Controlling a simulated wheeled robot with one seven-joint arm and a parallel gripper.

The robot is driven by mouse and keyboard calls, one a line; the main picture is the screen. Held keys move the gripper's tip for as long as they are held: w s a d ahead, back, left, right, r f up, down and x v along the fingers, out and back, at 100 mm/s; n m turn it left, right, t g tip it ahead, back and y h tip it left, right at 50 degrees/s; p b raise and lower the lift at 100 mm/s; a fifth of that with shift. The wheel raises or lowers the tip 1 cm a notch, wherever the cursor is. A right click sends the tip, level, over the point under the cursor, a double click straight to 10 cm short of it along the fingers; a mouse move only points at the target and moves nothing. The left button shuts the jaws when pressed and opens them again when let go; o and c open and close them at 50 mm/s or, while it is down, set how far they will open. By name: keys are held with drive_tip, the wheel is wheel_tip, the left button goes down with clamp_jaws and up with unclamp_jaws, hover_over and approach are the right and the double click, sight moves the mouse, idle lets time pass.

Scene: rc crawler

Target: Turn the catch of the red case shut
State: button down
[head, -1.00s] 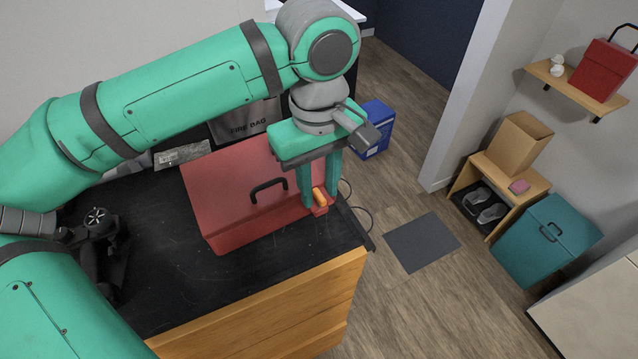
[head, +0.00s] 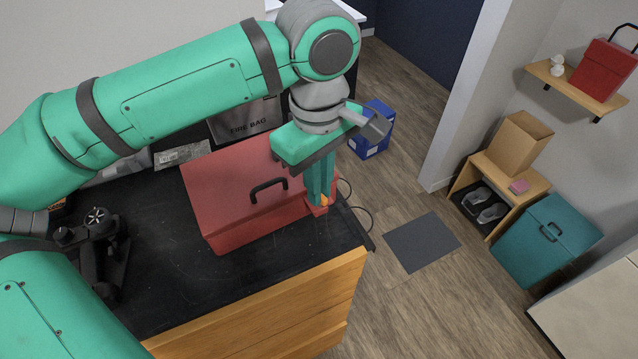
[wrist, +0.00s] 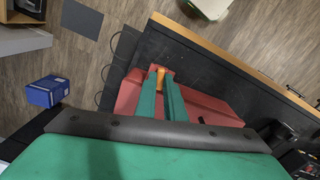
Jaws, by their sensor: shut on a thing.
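The red case (head: 225,195) lies on the black worktop with its lid down and a black handle (head: 268,188) on its face. Its orange catch (head: 324,200) is at the right end, mostly hidden by my fingers in the head view. In the wrist view, the orange catch (wrist: 160,72) shows between my fingertips, and the red case (wrist: 207,107) lies beneath and to the right. My gripper (head: 321,198) points down over the catch, shut on it. It also shows in the wrist view (wrist: 160,80).
The black worktop (head: 165,270) has a dark device (head: 95,235) at the left. A grey fire bag (head: 246,122) stands behind the case. A blue box (head: 372,130) is on the floor beyond. Cables hang at the worktop's right edge.

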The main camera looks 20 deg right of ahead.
drive_tip(key=n, duration=0.3)
drive_tip(key=shift+n, duration=0.3)
drive_tip(key=n, duration=0.3)
drive_tip(key=shift+n, duration=0.3)
drive_tip(key=n, duration=0.4)
drive_tip(key=shift+n, duration=2)
drive_tip(key=c, duration=1.8)
unclamp_jaws()
drive_tip(key=shift+c, duration=0.2)
